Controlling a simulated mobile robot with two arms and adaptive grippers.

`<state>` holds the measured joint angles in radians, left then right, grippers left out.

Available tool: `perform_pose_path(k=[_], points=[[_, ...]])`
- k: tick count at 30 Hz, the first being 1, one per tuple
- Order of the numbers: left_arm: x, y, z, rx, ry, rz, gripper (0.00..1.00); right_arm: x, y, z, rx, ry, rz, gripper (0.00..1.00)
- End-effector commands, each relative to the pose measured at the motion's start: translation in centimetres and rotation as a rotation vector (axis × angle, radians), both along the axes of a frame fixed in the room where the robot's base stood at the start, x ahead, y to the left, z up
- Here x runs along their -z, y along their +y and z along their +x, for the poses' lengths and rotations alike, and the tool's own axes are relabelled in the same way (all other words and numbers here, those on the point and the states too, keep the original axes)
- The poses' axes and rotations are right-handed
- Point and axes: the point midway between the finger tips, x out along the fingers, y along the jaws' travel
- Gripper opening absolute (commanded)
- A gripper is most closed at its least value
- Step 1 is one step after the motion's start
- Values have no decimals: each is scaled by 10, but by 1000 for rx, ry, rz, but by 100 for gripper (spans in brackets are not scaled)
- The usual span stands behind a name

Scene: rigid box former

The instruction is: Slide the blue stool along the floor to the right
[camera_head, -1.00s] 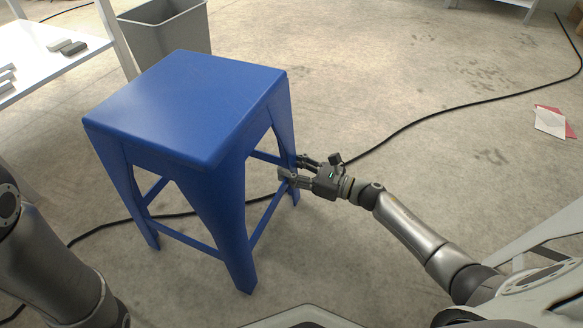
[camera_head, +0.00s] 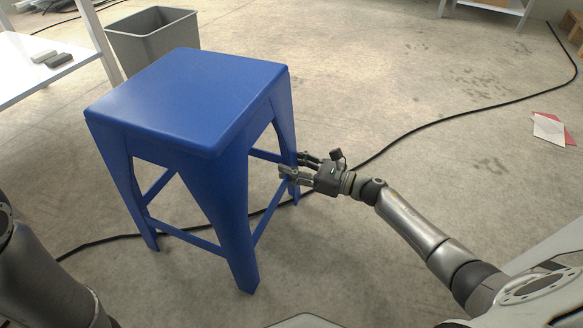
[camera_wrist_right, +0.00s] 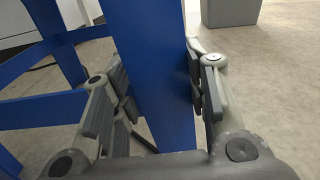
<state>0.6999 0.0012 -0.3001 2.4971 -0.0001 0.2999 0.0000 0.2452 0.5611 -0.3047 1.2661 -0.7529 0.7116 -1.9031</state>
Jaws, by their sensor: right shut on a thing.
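The blue stool (camera_head: 190,95) stands upright on the floor, left of centre in the head view. My right gripper (camera_head: 298,168) reaches in from the right and is shut on one of the stool's right-hand legs, low down. In the right wrist view the blue leg (camera_wrist_right: 152,70) stands between the two fingers of the gripper (camera_wrist_right: 155,85), with a finger on each side. My left arm shows at the lower left of the head view, but its gripper is out of the picture.
A grey bin (camera_head: 152,38) stands behind the stool. A white table (camera_head: 45,68) is at the upper left. A black cable (camera_head: 440,122) crosses the floor, passing beneath the stool. Red and white papers (camera_head: 550,128) lie at the far right. The floor right of the stool is otherwise largely open.

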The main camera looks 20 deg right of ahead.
Motion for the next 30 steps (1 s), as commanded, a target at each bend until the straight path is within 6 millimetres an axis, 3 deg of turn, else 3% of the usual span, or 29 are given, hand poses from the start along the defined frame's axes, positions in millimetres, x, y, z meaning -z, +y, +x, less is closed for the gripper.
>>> perform_pose_path(k=[3,4,9,22,30], points=[[0,0,0,0,0,0,40,1,-2,1,7,5,1,0],[0,0,0,0,-1,0,40,1,-2,1,7,5,1,43],[0,0,0,0,-1,0,40,1,-1,1,5,3,0,65],[0,1,-2,3,-3,-4,40,1,-6,-5,3,2,-1,66],[0,1,-2,1,-3,-3,40,2,-41,-42,2,5,-2,66]])
